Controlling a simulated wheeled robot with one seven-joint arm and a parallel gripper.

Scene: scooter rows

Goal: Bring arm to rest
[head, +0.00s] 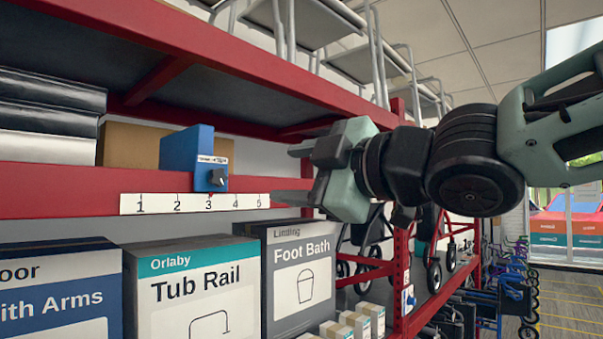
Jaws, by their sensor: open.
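My gripper (290,173) is in the head view, at the end of my arm, which reaches in from the right. Its two dark fingers point left and stand apart, with nothing between them. The fingers are in front of the red shelf beam, to the right of a blue box with a black knob (217,179). A gap shows between the fingertips and the blue box. The knob's pointer looks near the 3 on a white number strip (190,203) marked 1 to 5.
Boxes labelled Tub Rail (193,290) and Foot Bath (300,278) stand on the shelf below. The red upper beam (200,40) runs above my gripper. Wheeled walkers (435,265) stand behind and below my arm. A yellow-lined aisle (570,305) is free at the right.

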